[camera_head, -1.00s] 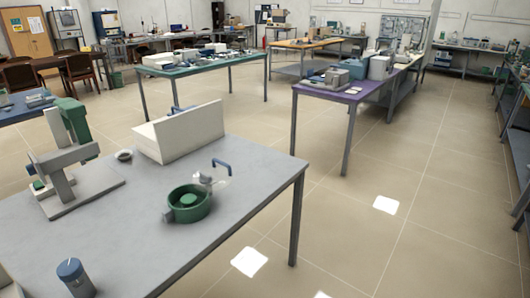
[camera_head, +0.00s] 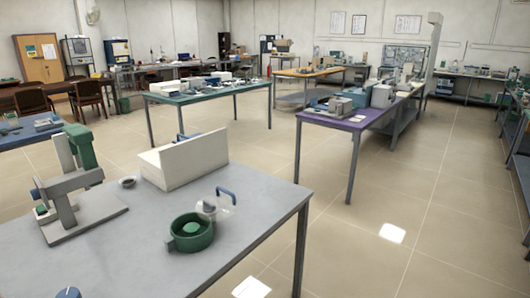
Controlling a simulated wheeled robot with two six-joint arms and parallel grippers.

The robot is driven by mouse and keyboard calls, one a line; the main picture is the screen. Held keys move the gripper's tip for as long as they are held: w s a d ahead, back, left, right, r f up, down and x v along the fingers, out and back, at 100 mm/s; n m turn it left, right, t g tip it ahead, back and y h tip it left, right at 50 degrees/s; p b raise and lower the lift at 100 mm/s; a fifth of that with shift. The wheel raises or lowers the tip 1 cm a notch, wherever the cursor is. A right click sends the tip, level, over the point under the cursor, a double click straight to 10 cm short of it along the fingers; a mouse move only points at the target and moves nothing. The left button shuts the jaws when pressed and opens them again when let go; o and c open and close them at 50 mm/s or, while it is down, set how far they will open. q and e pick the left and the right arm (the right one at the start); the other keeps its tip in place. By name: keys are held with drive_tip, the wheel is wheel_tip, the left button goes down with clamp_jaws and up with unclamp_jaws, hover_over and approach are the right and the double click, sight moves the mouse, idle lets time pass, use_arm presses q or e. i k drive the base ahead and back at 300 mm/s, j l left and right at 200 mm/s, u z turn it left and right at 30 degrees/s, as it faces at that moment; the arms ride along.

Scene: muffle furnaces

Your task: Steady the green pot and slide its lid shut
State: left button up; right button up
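The green pot (camera_head: 191,238) stands upright on the grey table (camera_head: 130,268) near its right part. A clear lid (camera_head: 222,205) with a blue handle sits at the pot's back right edge, off to one side, so the pot's inside shows. A round green piece is visible inside the pot. I cannot tell whether the lid touches the table or is joined to the rim. Neither of my grippers shows in this view.
A white angled block (camera_head: 190,160) stands behind the pot. A grey and green apparatus (camera_head: 75,185) and a small dark dish (camera_head: 127,182) are at the left. A blue-topped item (camera_head: 68,293) is at the bottom edge. The table's right front corner is clear.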

sight(218, 188)
drive_tip(key=u, duration=0.7)
drive_tip(key=i+l+u, duration=0.4)
drive_tip(key=l, duration=0.25)
drive_tip(key=i+l+u, duration=0.2)
drive_tip(key=l, duration=0.15)
drive_tip(key=i+l+u, duration=0.2)
drive_tip(key=l, duration=0.2)
drive_tip(key=l+u, duration=0.25)
drive_tip(key=i+l, duration=0.1)
drive_tip(key=l, duration=0.3)
drive_tip(key=i+l, duration=0.15)
drive_tip(key=l, duration=0.2)
drive_tip(key=l+u, duration=0.2)
drive_tip(key=k+l+u, duration=0.2)
drive_tip(key=l, duration=0.2)
drive_tip(key=k+l+u, duration=0.2)
drive_tip(key=i+l, duration=0.1)
